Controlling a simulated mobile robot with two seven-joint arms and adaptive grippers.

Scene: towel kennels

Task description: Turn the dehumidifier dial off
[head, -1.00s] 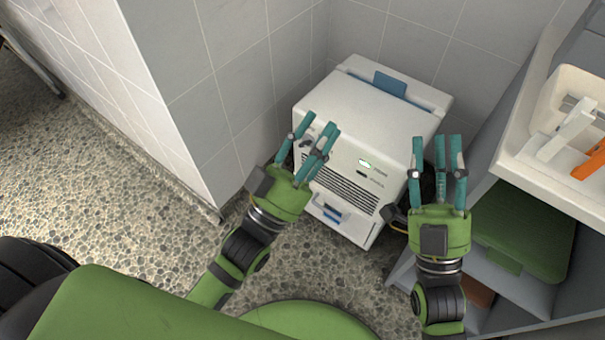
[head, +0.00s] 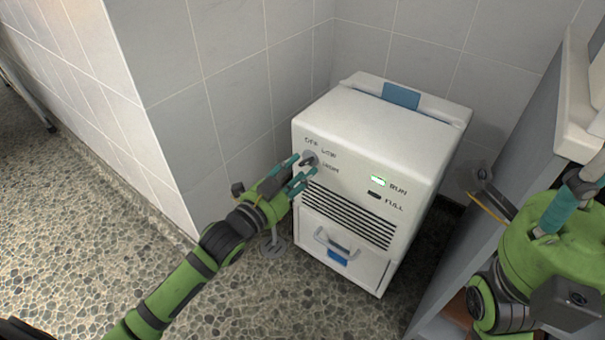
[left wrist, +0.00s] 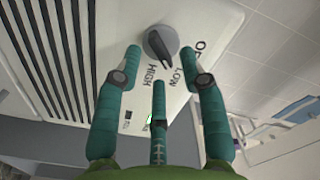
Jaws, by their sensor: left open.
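The white dehumidifier (head: 375,130) stands in the tiled corner. Its grey dial (head: 309,159) is at the upper left of the front, with OFF, LOW and HIGH printed around it. In the left wrist view the dial (left wrist: 161,44) has its dark pointer towards the space between LOW and HIGH, away from OFF. My left gripper (head: 299,169) is open in front of the dial, with two fingers on either side of it in the wrist view; contact cannot be told. My right gripper (head: 570,205) is at the right edge, its fingers partly cut off.
A green RUN light (head: 378,181) is lit on the front, above the dark FULL lamp (head: 374,195). Vents and a drawer handle (head: 337,243) lie below. The tiled wall is close on the left; a grey shelf unit (head: 500,175) stands on the right.

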